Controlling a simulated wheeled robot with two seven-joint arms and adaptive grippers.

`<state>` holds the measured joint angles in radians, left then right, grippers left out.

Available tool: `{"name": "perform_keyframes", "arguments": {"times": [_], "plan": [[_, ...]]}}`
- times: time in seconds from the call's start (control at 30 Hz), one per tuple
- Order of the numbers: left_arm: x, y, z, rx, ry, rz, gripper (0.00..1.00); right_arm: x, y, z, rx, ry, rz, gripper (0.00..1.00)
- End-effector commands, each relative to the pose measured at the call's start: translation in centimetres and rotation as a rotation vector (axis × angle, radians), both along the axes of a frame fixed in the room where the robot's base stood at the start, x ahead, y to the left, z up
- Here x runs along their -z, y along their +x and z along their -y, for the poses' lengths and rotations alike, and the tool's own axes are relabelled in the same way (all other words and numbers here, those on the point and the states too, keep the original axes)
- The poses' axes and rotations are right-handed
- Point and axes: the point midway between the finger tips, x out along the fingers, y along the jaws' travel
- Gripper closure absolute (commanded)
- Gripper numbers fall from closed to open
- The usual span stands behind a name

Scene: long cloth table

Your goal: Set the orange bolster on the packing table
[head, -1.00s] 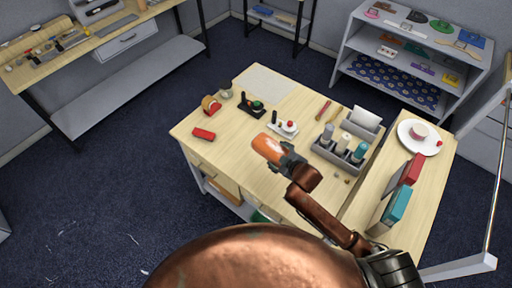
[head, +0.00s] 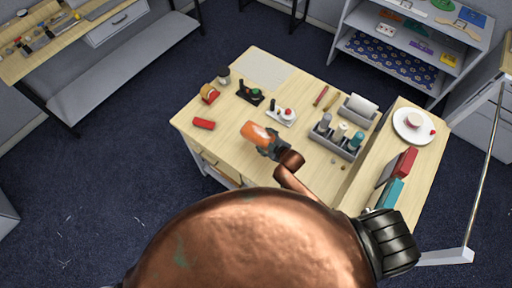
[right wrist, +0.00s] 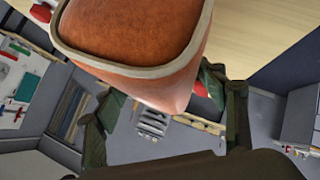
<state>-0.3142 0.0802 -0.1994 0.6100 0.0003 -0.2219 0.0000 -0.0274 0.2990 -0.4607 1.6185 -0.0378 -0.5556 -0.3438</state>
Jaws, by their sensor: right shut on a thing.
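The orange bolster (head: 258,134) is in my right gripper (head: 270,147), over the middle of the packing table (head: 240,170) in the head view. In the right wrist view the bolster (right wrist: 140,40) fills the upper middle, orange with pale piping, between the dark green fingers of my right gripper (right wrist: 165,110). The gripper is shut on it. I cannot tell whether the bolster touches the tabletop. My left gripper does not show.
Red (head: 404,163) and teal (head: 391,193) binders stand at the right. Bare wood lies left of the bolster.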

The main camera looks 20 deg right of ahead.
Motion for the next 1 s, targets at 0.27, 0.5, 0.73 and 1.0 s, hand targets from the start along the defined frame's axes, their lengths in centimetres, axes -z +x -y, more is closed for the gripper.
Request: {"name": "perform_keyframes", "arguments": {"times": [0.27, 0.5, 0.73, 1.0], "plan": [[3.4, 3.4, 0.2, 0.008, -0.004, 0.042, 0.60, 4.2, 1.0, -2.7, -0.001, -0.001, -0.001, 0.64], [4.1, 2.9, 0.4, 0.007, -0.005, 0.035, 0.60, 4.6, 1.3, -3.4, -0.002, -0.003, -0.001, 0.64], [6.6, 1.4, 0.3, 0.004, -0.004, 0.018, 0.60, 6.6, 1.5, -4.0, -0.001, -0.002, -0.001, 0.64], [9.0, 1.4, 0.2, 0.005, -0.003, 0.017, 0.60, 8.6, 1.5, -4.0, -0.002, -0.002, -0.002, 0.64]]}}
